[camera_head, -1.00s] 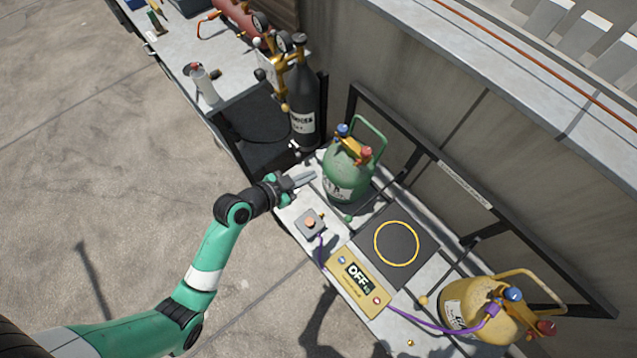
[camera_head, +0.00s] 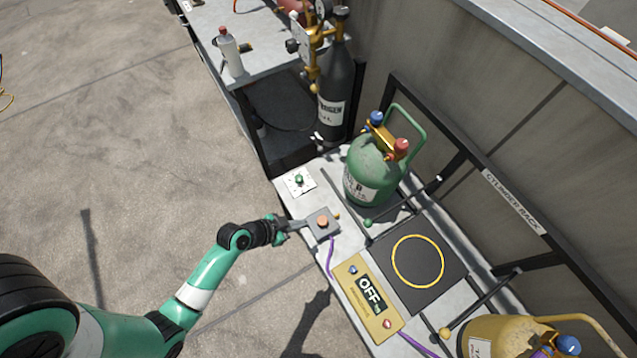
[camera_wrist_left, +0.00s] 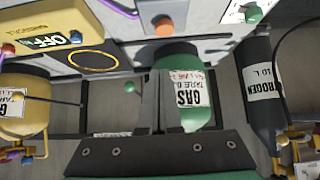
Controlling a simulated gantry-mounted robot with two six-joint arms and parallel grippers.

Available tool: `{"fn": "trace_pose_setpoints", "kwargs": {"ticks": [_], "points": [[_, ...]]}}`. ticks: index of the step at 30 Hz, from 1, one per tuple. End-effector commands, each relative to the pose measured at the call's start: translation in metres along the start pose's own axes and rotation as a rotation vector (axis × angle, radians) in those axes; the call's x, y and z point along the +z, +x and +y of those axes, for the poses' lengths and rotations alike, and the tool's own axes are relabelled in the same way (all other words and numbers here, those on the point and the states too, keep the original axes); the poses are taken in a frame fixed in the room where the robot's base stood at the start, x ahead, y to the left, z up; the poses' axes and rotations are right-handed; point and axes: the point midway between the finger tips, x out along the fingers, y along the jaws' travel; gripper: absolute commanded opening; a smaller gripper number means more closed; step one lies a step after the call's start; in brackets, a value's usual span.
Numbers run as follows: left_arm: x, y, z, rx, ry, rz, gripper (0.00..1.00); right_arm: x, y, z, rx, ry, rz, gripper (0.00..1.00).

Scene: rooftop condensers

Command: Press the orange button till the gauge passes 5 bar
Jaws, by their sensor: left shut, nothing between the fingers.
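The orange button (camera_head: 322,221) sits on a small grey box (camera_head: 330,234) on the bench. It also shows near the top of the left wrist view (camera_wrist_left: 163,25). My left gripper (camera_head: 301,225) is shut and empty, its tips close to the left side of the button box. I cannot tell whether they touch it. In the left wrist view its dark fingers (camera_wrist_left: 156,105) point towards the button. A gauge (camera_head: 323,9) is cut by the top edge above the dark nitrogen cylinder (camera_head: 333,85); its reading is not legible. My right gripper is not in view.
A green cylinder (camera_head: 371,168) stands behind the button box. A white plate with a green knob (camera_head: 299,181) lies beyond it. A yellow scale display reading OFF (camera_head: 367,297), a dark scale pad (camera_head: 440,285) and a yellow cylinder (camera_head: 480,340) are nearer. A purple cable (camera_head: 330,258) leaves the box.

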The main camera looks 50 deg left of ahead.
Motion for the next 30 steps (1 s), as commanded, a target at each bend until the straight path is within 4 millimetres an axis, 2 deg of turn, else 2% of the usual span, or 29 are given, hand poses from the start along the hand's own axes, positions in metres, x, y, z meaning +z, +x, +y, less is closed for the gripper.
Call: {"fn": "trace_pose_setpoints", "kwargs": {"ticks": [13,15,21,30], "points": [[0.004,0.096,0.0,0.002,0.003,0.001,0.0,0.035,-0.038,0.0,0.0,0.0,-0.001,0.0],[0.013,0.106,0.001,0.001,0.0,-0.001,0.0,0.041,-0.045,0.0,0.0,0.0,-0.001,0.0],[0.027,0.119,0.0,0.0,0.001,0.001,0.0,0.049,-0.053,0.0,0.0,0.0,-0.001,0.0],[0.028,0.12,0.0,0.0,0.001,0.001,0.0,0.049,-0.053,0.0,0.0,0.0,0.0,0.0]]}}
